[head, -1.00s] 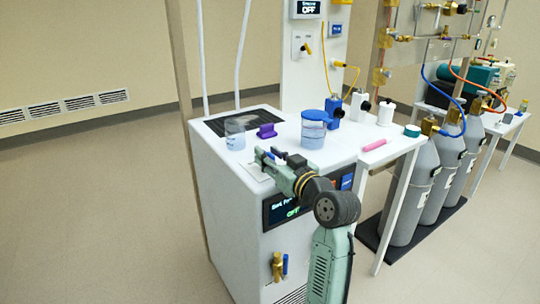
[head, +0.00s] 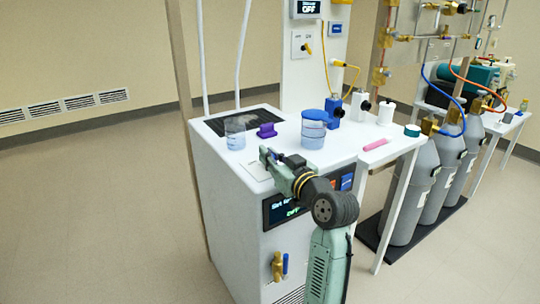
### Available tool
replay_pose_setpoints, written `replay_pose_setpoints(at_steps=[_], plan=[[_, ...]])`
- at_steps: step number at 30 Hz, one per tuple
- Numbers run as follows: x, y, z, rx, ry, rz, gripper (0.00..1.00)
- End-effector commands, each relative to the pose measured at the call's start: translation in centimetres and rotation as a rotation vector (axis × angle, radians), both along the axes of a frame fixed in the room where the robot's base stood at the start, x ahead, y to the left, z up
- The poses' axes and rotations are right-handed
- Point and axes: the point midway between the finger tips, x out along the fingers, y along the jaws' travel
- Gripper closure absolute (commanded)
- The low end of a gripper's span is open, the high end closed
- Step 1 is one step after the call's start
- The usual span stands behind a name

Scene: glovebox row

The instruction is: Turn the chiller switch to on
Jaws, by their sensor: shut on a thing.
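The chiller (head: 223,190) is a white cabinet. A small white plate (head: 254,168) lies on its top near the front edge. My gripper (head: 268,157) is over this plate, with its fingers pointing to the back left. It is shut on a small part there, which I take to be the chiller switch; the fingers hide its shape and turn. The dark front display (head: 277,208) shows lit text, its lower line green and seemingly reading "OFF". My arm partly covers the display.
A clear beaker (head: 235,136), a purple block (head: 266,131) and a blue-lidded container (head: 313,130) stand on the top behind my gripper. A pink item (head: 375,144) lies on the table to the right. Grey cylinders (head: 412,190) stand farther right. The floor at left is clear.

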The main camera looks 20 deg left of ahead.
Motion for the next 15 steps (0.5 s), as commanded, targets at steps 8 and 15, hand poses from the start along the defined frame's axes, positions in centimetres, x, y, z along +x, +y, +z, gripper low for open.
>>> replay_pose_setpoints(at_steps=[8, 15], plan=[[-0.19, 0.19, 0.17, -0.001, 0.000, -0.140, 1.00], [-0.24, 0.32, 0.21, -0.001, 0.001, -0.307, 1.00]])
